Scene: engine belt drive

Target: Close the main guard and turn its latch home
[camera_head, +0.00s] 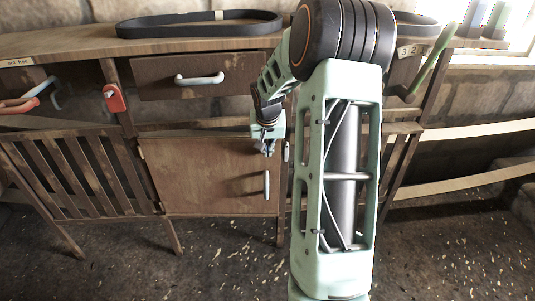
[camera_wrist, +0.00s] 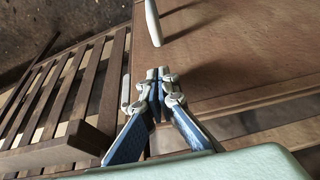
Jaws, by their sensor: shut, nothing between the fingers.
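A brown wooden door (camera_head: 205,175), which appears to be the main guard, is in the lower front of the bench. It looks about flush; I cannot tell whether it is fully closed. Its pale upright handle (camera_head: 266,184) is near its right edge and also shows at the top of the wrist view (camera_wrist: 153,22). A small pale piece, perhaps the latch (camera_head: 286,152), is beside that edge; the wrist view shows it too (camera_wrist: 125,90). My gripper (camera_head: 268,148) is in front of the door, above the handle. In the wrist view its fingers (camera_wrist: 158,78) are together and empty.
A drawer (camera_head: 200,75) with a pale handle is above the door. A red tag (camera_head: 114,98) hangs on the left post. A black belt (camera_head: 198,23) lies on the bench top. Slatted panels (camera_head: 70,175) flank the door. My arm hides the bench's right middle.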

